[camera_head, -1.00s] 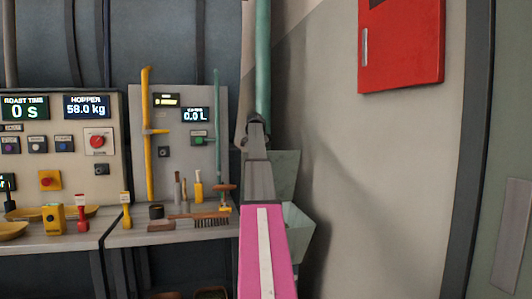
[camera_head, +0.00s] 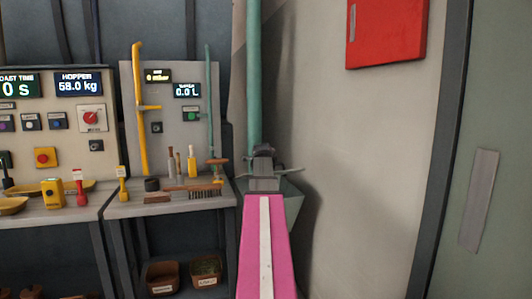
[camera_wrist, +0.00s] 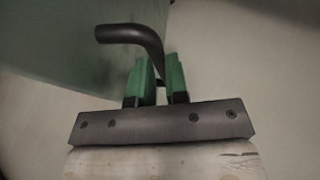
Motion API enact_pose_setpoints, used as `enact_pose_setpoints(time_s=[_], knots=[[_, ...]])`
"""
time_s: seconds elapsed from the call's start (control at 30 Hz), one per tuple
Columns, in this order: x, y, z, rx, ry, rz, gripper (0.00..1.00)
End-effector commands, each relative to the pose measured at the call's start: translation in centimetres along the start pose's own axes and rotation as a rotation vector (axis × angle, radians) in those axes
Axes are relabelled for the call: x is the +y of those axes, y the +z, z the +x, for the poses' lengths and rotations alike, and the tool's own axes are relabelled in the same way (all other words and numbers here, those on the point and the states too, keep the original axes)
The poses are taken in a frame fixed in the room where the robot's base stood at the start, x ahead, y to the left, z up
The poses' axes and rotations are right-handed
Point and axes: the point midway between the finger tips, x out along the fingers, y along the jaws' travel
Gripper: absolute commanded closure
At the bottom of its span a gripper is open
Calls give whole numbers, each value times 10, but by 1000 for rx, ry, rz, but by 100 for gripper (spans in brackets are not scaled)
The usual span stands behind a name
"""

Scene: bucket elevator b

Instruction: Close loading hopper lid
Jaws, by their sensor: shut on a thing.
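The loading hopper (camera_head: 291,208) is a teal funnel at the foot of the green pipe, partly hidden behind my arm. Its lid (camera_head: 290,170) shows as a thin, nearly edge-on plate above the hopper mouth; whether it touches the rim cannot be told. In the wrist view the teal panel of the lid (camera_wrist: 60,70) fills the left side, with a black bent handle (camera_wrist: 130,33). My gripper (camera_wrist: 157,78) has its green fingers shut on the handle's lower end. In the head view my gripper (camera_head: 262,152) is at the lid, its fingertips hard to make out.
A bench (camera_head: 170,205) with brushes and small tools stands left of the hopper, under a control panel (camera_head: 175,105). Wooden boxes (camera_head: 163,277) sit below. A red wall box (camera_head: 387,30) hangs on the right wall. The space right of the hopper is clear.

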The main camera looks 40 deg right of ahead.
Motion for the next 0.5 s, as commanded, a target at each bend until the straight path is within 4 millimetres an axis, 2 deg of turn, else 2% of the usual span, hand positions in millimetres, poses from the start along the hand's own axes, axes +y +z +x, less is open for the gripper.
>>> enact_pose_setpoints(time_s=[0.03, 0.1, 0.23, 0.5], knots=[[15, 1, -3, -2, -24, 11, 100], [28, 1, -1, -2, -62, 27, 100], [49, 2, 4, -3, -128, 53, 100], [86, 6, 16, -2, -120, 51, 100]])
